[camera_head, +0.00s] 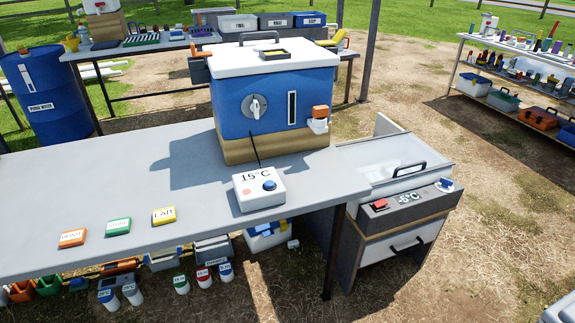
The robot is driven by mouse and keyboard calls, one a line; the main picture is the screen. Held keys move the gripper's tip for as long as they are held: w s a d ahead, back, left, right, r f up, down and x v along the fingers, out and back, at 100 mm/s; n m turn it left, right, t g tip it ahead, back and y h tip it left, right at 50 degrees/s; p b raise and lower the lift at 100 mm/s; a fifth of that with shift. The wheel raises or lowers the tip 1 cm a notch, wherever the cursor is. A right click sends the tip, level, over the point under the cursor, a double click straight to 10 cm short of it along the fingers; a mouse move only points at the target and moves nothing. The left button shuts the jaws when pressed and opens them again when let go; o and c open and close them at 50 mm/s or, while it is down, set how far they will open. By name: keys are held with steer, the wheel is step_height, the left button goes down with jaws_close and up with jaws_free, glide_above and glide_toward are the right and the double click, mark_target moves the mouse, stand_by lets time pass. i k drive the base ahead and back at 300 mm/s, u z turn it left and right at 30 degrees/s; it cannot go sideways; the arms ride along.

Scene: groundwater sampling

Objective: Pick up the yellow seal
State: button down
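The yellow seal (163,215), a small flat block marked LAB, lies on the grey table (95,185) near its front edge. It is the rightmost of a row of three similar blocks, with a green one (118,226) and an orange one (72,237) to its left. The blocks lie apart from each other. Nothing covers the yellow seal. My gripper is not in view.
A blue cooler (235,90) with a dial stands at the table's back right. A white control box (258,189) reading 15°C sits in front of it. Bottles and boxes sit below the table. The table's left part is clear.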

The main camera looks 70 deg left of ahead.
mark_target(163, 217)
steer(key=u, duration=3.7)
steer(key=k, duration=0.45)
steer(key=u, duration=0.85)
steer(key=i, duration=1.6)
steer(key=z, duration=1.5)
steer(key=i, duration=0.8)
steer(key=z, duration=0.75)
